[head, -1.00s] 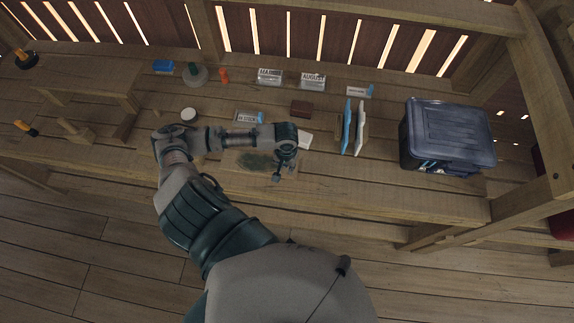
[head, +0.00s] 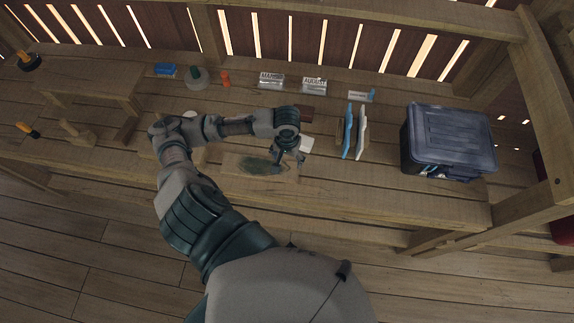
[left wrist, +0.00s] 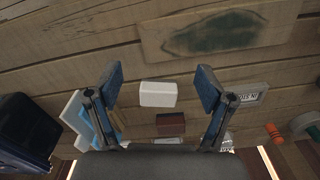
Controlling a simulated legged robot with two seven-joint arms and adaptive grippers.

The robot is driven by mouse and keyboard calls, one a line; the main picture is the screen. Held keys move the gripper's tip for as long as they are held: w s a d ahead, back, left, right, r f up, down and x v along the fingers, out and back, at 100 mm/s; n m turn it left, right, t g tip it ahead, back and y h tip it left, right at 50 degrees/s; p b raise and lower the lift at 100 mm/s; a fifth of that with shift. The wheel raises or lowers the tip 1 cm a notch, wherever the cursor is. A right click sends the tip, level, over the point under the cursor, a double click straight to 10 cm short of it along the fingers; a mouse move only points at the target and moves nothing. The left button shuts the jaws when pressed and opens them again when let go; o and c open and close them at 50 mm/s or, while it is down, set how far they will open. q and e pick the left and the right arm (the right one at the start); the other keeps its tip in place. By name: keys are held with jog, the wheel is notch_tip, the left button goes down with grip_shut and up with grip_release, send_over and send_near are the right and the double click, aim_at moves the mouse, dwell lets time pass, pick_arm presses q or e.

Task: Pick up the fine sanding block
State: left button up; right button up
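Two small blocks lie on the bench near my left gripper (head: 288,160): a white block (head: 307,144) and a dark reddish-brown block (head: 306,114) behind it. I cannot tell by label which is the fine sanding block. In the left wrist view, the white block (left wrist: 158,94) shows between the two spread fingers of my left gripper (left wrist: 159,82), and the brown block (left wrist: 171,124) lies just beyond it. The gripper is open, empty and apart from both blocks. My right gripper is not in view.
A board with a green patch (head: 258,166) lies beside the gripper. Blue and white upright panels (head: 354,132) and a dark lidded bin (head: 449,138) stand to the right. Labelled clear holders (head: 314,86) stand at the back. The bench's front strip is clear.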

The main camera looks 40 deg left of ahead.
pick_arm(q)
jog(key=o, duration=0.4)
jog(key=r, duration=0.3)
jog(key=shift+w+a, duration=0.15)
jog(key=shift+w, duration=0.25)
jog(key=w+a, duration=0.2)
jog(key=w, duration=0.5)
jog(key=w+a, duration=0.3)
jog(key=w, duration=0.4)
notch_tip(320, 180, down, 12)
jog(key=shift+b, duration=0.35)
jog(key=shift+f, duration=2.85)
